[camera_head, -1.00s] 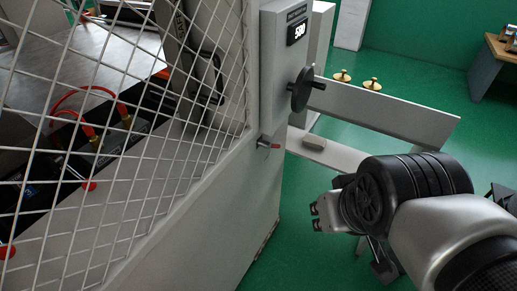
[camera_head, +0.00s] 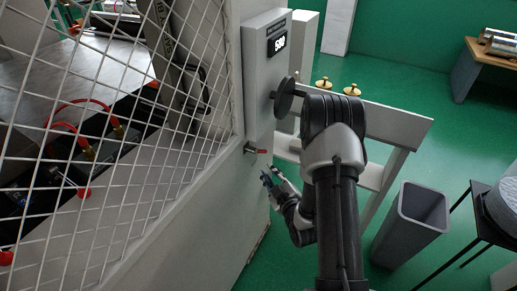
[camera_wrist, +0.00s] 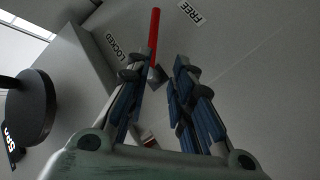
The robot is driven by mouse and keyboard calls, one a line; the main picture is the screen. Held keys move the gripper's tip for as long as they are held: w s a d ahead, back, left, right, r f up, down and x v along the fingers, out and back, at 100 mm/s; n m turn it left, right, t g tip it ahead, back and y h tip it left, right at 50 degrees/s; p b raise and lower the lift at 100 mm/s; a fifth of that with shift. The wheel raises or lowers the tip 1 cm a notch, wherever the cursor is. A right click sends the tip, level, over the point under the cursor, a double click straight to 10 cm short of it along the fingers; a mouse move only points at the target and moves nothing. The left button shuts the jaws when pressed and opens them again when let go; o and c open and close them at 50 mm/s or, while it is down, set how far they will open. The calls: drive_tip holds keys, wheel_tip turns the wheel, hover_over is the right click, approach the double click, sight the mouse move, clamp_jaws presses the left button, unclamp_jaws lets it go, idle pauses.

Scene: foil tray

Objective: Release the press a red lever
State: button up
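The red lever (camera_wrist: 154,32) sticks out from a grey pivot on the press's light panel. In the wrist view it points up between the labels LOCKED (camera_wrist: 118,47) and FREE (camera_wrist: 190,12). In the head view the lever (camera_head: 262,151) shows small, pointing right, below the black handwheel (camera_head: 284,97). My gripper (camera_wrist: 160,62) is open, with its two fingers apart and nothing held. The pivot shows between the fingertips, and the red bar extends beyond them. In the head view my gripper (camera_head: 268,178) is just below the lever. I cannot tell whether a finger touches it.
A wire mesh guard (camera_head: 110,120) covers the press's left side. A grey frame beam (camera_head: 390,122) lies behind my arm. A grey bin (camera_head: 415,215) and a dark-legged stool (camera_head: 490,225) stand at right.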

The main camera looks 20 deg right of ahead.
sight(257, 150)
drive_tip(key=s+f+t, duration=0.2)
drive_tip(key=s+f, duration=0.1)
drive_tip(key=s, duration=0.1)
drive_tip(key=w+d+b, duration=0.3)
drive_tip(key=w, duration=1.3)
drive_tip(key=shift+w+r+m+h, duration=0.15)
drive_tip(key=shift+w+m+h, duration=0.15)
drive_tip(key=shift+w+h, duration=0.1)
drive_tip(key=shift+c, duration=0.5)
clamp_jaws()
